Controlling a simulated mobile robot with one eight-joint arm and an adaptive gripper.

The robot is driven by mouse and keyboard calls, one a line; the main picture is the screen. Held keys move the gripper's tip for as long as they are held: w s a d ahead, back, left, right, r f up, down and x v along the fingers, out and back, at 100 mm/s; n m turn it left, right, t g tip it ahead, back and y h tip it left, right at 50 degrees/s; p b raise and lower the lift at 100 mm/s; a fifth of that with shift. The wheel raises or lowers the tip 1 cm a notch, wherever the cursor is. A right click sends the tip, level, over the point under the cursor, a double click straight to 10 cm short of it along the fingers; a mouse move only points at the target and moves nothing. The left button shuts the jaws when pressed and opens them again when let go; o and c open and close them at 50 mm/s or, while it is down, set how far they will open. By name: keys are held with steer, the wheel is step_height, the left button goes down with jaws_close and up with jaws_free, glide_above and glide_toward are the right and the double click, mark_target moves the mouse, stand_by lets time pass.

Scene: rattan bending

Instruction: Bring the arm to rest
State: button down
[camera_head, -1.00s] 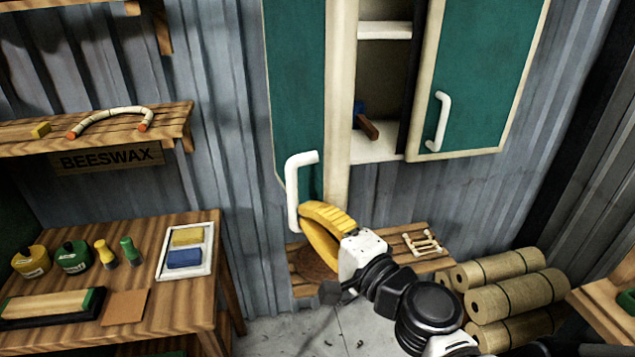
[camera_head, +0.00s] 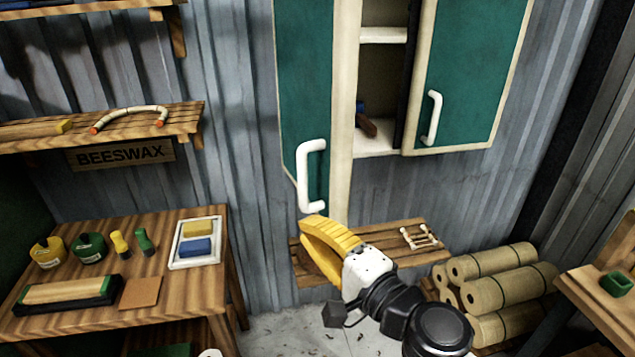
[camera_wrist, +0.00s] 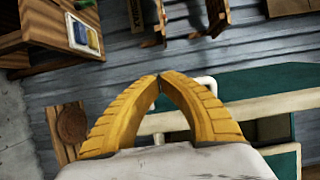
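My gripper (camera_head: 308,224) has two yellow fingers. In the wrist view its fingertips (camera_wrist: 160,77) meet, with nothing visible between them. In the head view it is just below the white handle (camera_head: 303,178) of the green left cabinet door (camera_head: 303,85). The handle shows whole, and the fingers look apart from it. In the wrist view, part of a white handle (camera_wrist: 211,88) shows behind the fingers. My arm reaches in from the lower right.
The right cabinet door (camera_head: 472,75) and its handle (camera_head: 432,118) are to the right. A low slatted shelf (camera_head: 385,245) lies behind my gripper. Bound rolls (camera_head: 500,280) are stacked at right. A workbench (camera_head: 190,295) with pots and blocks is at left.

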steer(key=s+d+f+n+g+h+b, duration=0.3)
steer(key=d+f+n+g+h+b, duration=0.2)
steer(key=d+f+n, duration=0.55)
steer(key=s+d+f+g+h+b, duration=0.1)
steer(key=s+d+f+h, duration=0.2)
steer(key=d, duration=0.3)
steer(key=s+d+f+h+b, duration=0.1)
steer(key=s+d+f+h, duration=0.1)
steer(key=d, duration=0.4)
steer(key=shift+s+d+f+g+h, duration=0.2)
steer(key=shift+s+f+g+h, duration=0.2)
steer(key=shift+f+h, duration=0.35)
steer(key=shift+d+r+m, duration=0.1)
steer(key=shift+m, duration=0.15)
